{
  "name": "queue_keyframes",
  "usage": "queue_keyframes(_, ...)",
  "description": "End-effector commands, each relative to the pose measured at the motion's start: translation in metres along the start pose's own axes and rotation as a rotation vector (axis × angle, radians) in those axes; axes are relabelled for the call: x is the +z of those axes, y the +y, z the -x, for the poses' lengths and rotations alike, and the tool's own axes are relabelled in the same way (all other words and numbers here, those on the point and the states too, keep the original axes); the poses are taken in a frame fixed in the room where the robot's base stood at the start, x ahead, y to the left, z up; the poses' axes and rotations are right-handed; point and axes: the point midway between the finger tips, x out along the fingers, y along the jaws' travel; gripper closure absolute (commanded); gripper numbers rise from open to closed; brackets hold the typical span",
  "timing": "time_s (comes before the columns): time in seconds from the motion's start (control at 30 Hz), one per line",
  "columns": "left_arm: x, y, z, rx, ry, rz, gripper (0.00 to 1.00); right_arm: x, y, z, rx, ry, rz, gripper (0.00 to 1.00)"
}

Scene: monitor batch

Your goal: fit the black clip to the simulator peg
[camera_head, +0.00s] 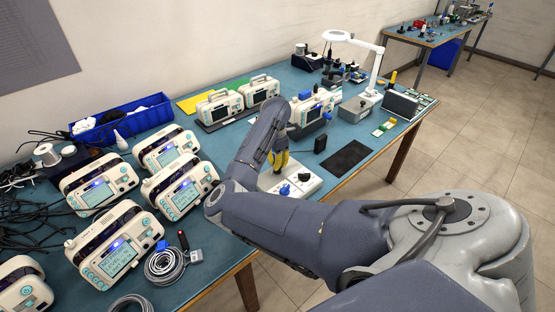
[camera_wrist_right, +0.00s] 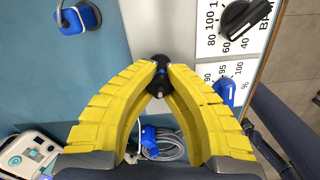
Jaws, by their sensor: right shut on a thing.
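The simulator (camera_head: 306,189) is a white box with dials on the blue table; its white panel (camera_wrist_right: 212,48) shows at the upper right in the right wrist view. My right gripper (camera_head: 278,160) points down over the simulator's far left side. In the right wrist view its yellow fingers (camera_wrist_right: 159,78) are closed together on a small dark piece, the black clip (camera_wrist_right: 157,90), with a bit of blue at it. The clip is beside the panel's left edge. The peg is not clearly visible, and I cannot tell whether the clip touches it. My left gripper is not in view.
A blue knob (camera_wrist_right: 225,90) and a black knob (camera_wrist_right: 236,16) rise from the panel. A blue clip (camera_wrist_right: 79,18) lies at the upper left. Several monitors (camera_head: 180,190) fill the table's left side. A black mat (camera_head: 346,159) lies right of the simulator.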

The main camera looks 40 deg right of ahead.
Motion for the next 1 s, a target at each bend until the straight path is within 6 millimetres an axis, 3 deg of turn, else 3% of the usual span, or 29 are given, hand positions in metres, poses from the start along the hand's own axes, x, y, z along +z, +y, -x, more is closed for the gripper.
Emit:
queue_keyframes(0.8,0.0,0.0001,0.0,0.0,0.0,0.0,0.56,-0.0003,-0.0003,-0.0028,-0.001,0.001,0.0,1.0)
queue_keyframes(0.83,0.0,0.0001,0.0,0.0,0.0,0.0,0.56,-0.0003,-0.0003,-0.0028,-0.001,0.001,0.0,0.89)
queue_keyframes(1.0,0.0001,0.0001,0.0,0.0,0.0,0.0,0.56,-0.0004,-0.0002,-0.0027,-0.001,0.001,0.0,0.69)
